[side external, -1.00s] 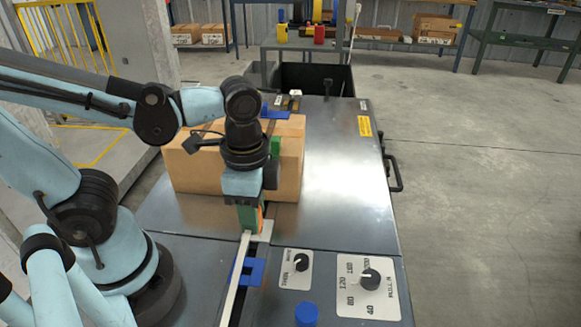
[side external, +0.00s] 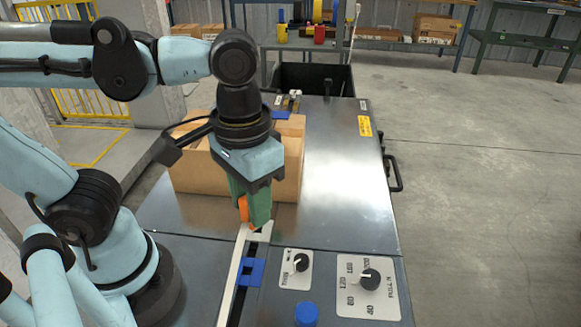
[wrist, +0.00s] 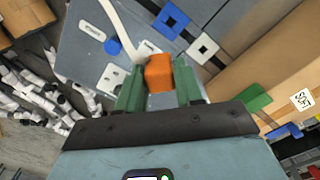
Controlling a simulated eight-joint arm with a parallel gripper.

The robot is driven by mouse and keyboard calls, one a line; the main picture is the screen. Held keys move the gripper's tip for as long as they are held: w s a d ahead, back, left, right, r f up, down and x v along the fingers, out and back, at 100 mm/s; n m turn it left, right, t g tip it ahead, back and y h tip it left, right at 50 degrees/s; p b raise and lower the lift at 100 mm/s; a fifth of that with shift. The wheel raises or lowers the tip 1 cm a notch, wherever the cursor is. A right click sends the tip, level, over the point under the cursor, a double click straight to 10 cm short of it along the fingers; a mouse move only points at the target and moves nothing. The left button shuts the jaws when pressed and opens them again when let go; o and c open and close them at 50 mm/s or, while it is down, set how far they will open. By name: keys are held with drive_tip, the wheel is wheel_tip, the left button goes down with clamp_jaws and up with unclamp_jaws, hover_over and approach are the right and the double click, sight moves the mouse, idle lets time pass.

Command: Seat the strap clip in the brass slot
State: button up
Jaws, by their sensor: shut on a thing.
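My gripper (wrist: 158,88) has green fingers shut on an orange strap clip (wrist: 159,73). In the side view the gripper (side external: 254,212) points down beside the cardboard box, and the orange clip (side external: 243,208) shows at the left of the fingers. A white strap (wrist: 125,28) runs from the clip and curves away; in the side view it lies along the bench to the front edge. A white square plate with a dark opening (wrist: 204,47) and a blue one (wrist: 172,17) lie close by, apart from the clip. I cannot make out the brass slot with certainty.
The cardboard box (side external: 193,165) stands close behind the gripper. A green bracket (wrist: 252,99) is near the box. Dials (side external: 368,280) and a blue knob (side external: 306,313) are on the front panel. The metal bench top (side external: 345,190) is clear to the right.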

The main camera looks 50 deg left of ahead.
drive_tip(key=n, duration=0.2)
drive_tip(key=r+n, duration=0.1)
drive_tip(key=shift+a+r+n, duration=0.1)
drive_tip(key=shift+r+n, duration=0.2)
drive_tip(key=shift+n, duration=0.1)
drive_tip(key=n, duration=0.1)
drive_tip(key=r+n, duration=0.1)
drive_tip(key=n, duration=0.2)
drive_tip(key=shift+a+r, duration=0.1)
drive_tip(key=shift+r, duration=0.2)
drive_tip(key=shift+w+a+r+n, duration=0.1)
drive_tip(key=shift+w+a+n, duration=0.3)
drive_tip(key=shift+a, duration=0.05)
drive_tip(key=w+a, duration=2.6)
drive_tip(key=a, duration=0.3)
drive_tip(key=w+a+f, duration=0.2)
drive_tip(key=f, duration=0.4)
drive_tip(key=w+a+f, duration=0.1)
drive_tip(key=a+f, duration=0.1)
drive_tip(key=f, duration=0.4)
drive_tip(key=shift+w, duration=0.4)
